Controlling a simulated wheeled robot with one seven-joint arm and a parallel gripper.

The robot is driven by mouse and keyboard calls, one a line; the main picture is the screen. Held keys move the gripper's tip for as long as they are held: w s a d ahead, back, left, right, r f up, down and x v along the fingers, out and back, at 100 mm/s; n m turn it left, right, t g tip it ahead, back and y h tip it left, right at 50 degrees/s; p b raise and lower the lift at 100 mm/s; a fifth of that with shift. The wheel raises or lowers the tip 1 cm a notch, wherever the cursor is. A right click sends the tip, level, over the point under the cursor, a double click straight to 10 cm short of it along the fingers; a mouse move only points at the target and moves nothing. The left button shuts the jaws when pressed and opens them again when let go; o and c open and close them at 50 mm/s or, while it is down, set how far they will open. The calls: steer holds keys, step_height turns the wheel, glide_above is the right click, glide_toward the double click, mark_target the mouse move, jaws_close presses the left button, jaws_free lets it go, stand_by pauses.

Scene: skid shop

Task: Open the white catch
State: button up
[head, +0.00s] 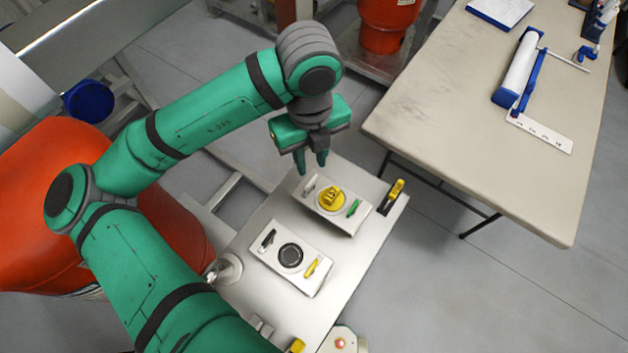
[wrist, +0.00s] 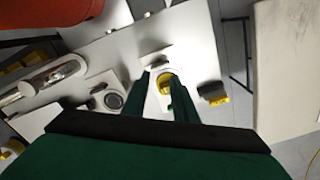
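The white catch (head: 310,186) is a small pale lever on the left end of the farther white box (head: 341,218), beside a yellow knob (head: 331,198). A green catch (head: 354,207) sits at that box's right end. My gripper (head: 312,168) points down above the white catch's end of the box, its two fingers apart with nothing between them. In the wrist view the fingers (wrist: 160,78) frame the yellow knob (wrist: 166,84), and the catch (wrist: 156,62) shows just beyond the fingertips. Its exact position is too small to tell.
A nearer box (head: 285,278) carries a black catch (head: 268,240), black knob (head: 290,255) and yellow catch (head: 312,268). A yellow-and-black item (head: 392,196) stands at the panel's right edge. A beige table (head: 450,120) is to the right, with bare floor between.

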steer(key=shift+r+n, duration=0.1)
steer(key=shift+n, duration=0.7)
steer(key=shift+d, duration=0.1)
steer(key=shift+s, duration=0.1)
steer(key=n, duration=0.4)
steer(key=shift+r, duration=0.4)
